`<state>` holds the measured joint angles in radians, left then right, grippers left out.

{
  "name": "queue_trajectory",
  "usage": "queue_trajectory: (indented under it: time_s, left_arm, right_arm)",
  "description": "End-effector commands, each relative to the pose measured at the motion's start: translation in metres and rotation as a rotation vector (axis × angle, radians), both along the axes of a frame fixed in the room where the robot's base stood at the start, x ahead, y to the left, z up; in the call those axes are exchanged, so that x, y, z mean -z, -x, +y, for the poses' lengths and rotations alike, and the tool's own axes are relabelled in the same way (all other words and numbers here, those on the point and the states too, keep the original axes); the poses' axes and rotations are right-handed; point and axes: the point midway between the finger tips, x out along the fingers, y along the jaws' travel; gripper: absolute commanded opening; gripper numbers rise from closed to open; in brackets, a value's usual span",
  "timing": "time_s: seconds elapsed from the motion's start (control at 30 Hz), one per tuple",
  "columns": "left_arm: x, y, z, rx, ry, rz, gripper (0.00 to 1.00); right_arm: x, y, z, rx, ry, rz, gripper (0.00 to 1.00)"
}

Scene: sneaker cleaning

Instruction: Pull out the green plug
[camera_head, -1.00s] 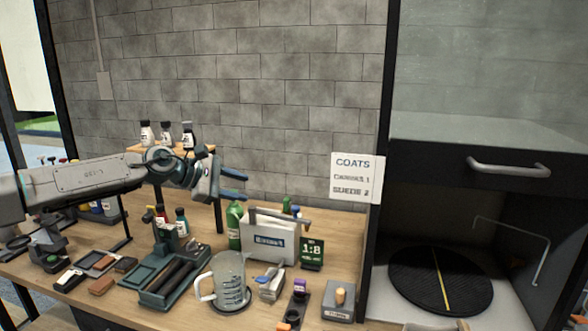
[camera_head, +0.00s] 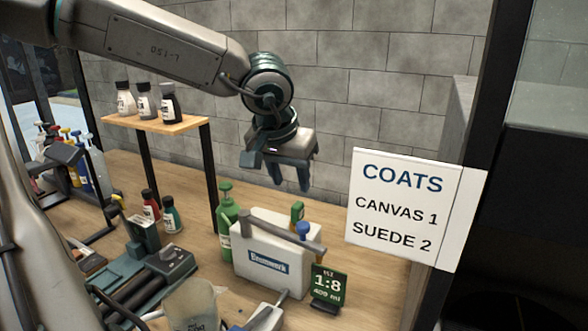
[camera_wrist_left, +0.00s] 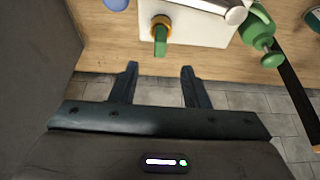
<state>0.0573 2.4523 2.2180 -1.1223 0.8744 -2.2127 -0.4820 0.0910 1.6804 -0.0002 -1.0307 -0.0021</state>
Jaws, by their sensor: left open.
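The green plug (camera_head: 297,211) stands on top of the white canister (camera_head: 262,257) with the grey handle, near its back right. In the left wrist view the plug (camera_wrist_left: 160,42) sits in an orange collar on the canister (camera_wrist_left: 197,32). My left gripper (camera_head: 291,187) is open and empty, pointing down above and behind the canister. In the left wrist view the plug lies just beyond the gap between its fingertips (camera_wrist_left: 159,68), roughly centred, with no contact visible. My right gripper is not in view.
A green pump bottle (camera_head: 227,215) stands left of the canister. A COATS sign (camera_head: 405,207) hangs further right. A shelf (camera_head: 160,124) with several bottles stands left.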

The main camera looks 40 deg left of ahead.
Motion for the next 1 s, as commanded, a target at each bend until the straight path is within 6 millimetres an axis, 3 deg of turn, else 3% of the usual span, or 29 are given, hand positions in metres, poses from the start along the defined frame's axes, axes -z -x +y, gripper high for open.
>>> queue_trajectory:
  time_s: [0.2,0.43,0.6,0.9,0.93,1.0]
  left_arm:
    - [0.041,-0.014,0.004,-0.001,0.004,0.005,0.42]
    - [0.072,-0.028,0.009,-0.003,0.005,0.003,0.42]
    - [0.082,-0.032,0.010,-0.002,0.006,0.000,0.42]
    - [0.084,-0.033,0.010,-0.002,0.006,-0.001,0.42]
    - [0.084,-0.033,0.010,-0.002,0.006,-0.001,0.40]
    - [0.084,-0.033,0.010,-0.002,0.006,-0.001,0.26]
  right_arm:
    - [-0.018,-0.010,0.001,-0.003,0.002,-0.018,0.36]
    - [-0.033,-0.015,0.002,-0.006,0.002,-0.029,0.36]
    - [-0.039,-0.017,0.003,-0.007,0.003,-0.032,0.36]
    - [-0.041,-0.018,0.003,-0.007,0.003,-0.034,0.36]
    - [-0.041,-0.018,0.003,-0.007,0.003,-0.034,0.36]
    - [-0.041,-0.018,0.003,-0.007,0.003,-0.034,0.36]
